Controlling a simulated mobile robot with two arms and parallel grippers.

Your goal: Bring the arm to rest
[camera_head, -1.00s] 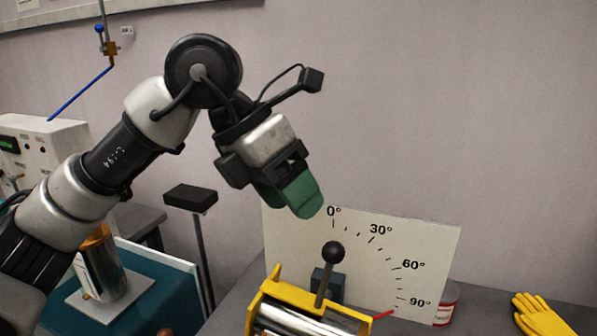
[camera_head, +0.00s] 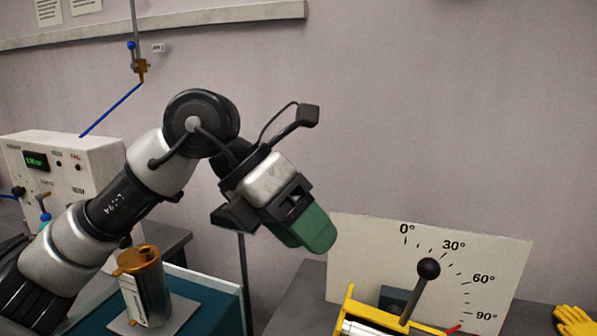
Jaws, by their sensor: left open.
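My left arm comes in from the left. Its gripper (camera_head: 306,232) has green finger pads and hangs in the air, pointing down and right. The pads overlap in this view, so the gap between them barely shows; nothing is seen held in them. A lever with a black ball knob (camera_head: 428,267) stands below and to the right of the gripper, apart from it, leaning slightly right. Behind it is a white angle board (camera_head: 350,262) marked 0° to 90°. My right gripper is not in view.
A metal cylinder with a gold top (camera_head: 146,287) stands on a plate at the lower left. A white box with a green display (camera_head: 95,160) is behind my arm. Yellow gloves (camera_head: 574,321) lie at the right edge.

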